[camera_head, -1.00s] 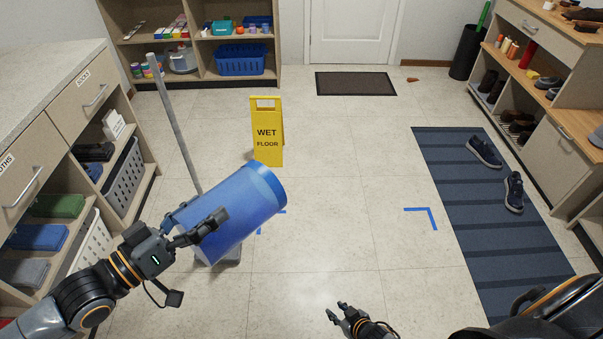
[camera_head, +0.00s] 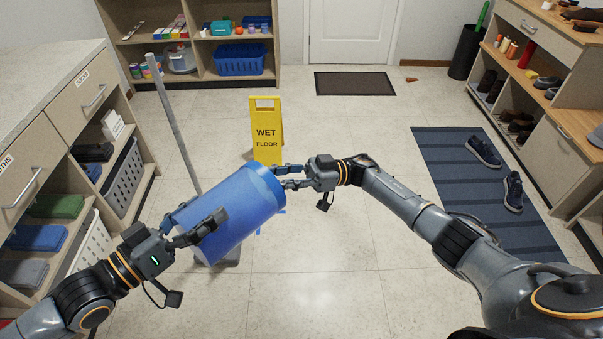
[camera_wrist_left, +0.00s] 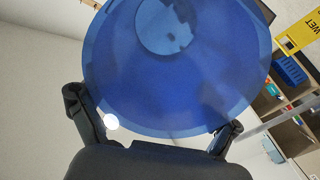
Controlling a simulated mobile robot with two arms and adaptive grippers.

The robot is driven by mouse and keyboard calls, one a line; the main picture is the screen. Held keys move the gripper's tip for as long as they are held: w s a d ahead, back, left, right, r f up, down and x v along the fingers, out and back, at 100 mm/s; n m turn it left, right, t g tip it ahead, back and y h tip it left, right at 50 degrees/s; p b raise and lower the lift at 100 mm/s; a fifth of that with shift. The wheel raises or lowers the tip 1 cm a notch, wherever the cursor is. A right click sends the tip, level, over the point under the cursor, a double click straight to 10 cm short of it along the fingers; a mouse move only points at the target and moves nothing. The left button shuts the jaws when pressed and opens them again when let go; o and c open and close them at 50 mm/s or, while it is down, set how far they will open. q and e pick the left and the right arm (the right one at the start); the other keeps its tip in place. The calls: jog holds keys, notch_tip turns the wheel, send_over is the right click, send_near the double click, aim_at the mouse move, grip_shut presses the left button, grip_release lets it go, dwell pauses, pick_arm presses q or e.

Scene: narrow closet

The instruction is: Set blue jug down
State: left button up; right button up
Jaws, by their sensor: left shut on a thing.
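The blue jug (camera_head: 230,212), a large cylinder with a lighter blue band at its upper right end, is held tilted above the floor. My left gripper (camera_head: 198,228) is shut on its lower left part. In the left wrist view the jug's round blue end (camera_wrist_left: 175,85) fills the space between the fingers. My right gripper (camera_head: 289,176) is at the jug's upper right end, its fingers beside the banded rim. I cannot tell whether they grip it. Blue tape (camera_head: 282,212) shows on the floor, partly hidden behind the jug.
A yellow wet-floor sign (camera_head: 265,130) stands just behind the jug. A grey pole (camera_head: 175,125) rises behind it to the left. Shelves line the left side. A striped mat (camera_head: 450,165) with shoes lies right.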

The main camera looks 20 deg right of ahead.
aim_at(255, 211)
jog(key=s+d+r+n+g+h, duration=0.35)
jog(key=s+r+g, duration=0.25)
jog(key=g, duration=0.3)
jog(key=shift+n+h, duration=0.45)
jog(key=shift+h, duration=0.1)
jog(key=x, duration=1.2)
jog(key=shift+s+a, duration=0.15)
jog(key=shift+s, duration=0.05)
grip_shut()
pick_arm(q)
jog(key=o, duration=1)
jog(key=shift+a, duration=0.1)
pick_arm(e)
jog(key=shift+w, duration=0.1)
